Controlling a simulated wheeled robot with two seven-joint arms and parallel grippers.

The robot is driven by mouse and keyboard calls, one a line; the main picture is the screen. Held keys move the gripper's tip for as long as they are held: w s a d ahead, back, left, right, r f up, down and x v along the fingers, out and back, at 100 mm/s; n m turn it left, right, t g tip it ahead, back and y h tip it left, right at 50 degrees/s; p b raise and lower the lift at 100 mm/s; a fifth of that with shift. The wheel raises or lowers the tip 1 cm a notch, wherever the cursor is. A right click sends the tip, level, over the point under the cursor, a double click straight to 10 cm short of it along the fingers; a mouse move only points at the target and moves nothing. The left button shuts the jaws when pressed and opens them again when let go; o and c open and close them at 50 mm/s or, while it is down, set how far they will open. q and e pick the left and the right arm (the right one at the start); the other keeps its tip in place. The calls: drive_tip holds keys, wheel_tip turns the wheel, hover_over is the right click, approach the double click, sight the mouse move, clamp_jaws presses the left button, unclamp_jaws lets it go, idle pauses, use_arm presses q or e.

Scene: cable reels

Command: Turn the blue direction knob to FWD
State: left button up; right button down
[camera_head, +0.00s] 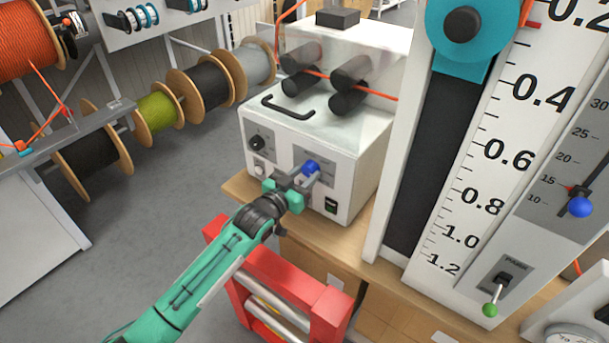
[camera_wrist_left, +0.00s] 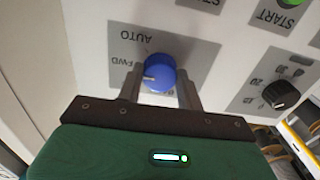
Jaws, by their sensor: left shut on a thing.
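The blue direction knob (camera_head: 310,167) is on the front face of the white machine box (camera_head: 352,172). My left gripper (camera_head: 303,178) reaches it from below left and is shut on it. In the left wrist view the blue knob (camera_wrist_left: 160,68) sits between the two fingers, on a grey plate (camera_wrist_left: 190,54) with upside-down AUTO and FWD labels. A pale pointer mark shows on the knob's lower left, on the FWD side of the picture. My right gripper is not in view.
A red frame (camera_head: 276,285) stands under my left arm. A tall measuring scale (camera_head: 480,150) rises at right. Cable reels (camera_head: 200,88) stand behind left.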

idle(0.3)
use_arm(q)
drive_tip(key=o, duration=1)
drive_tip(key=shift+s+a+f, duration=0.1)
drive_tip(key=shift+s+a, duration=0.25)
drive_tip(key=shift+s, duration=0.05)
drive_tip(key=b+v, duration=0.3)
drive_tip(key=v, duration=0.9)
drive_tip(key=shift+s+a, duration=0.15)
drive_tip(key=shift+s, duration=0.2)
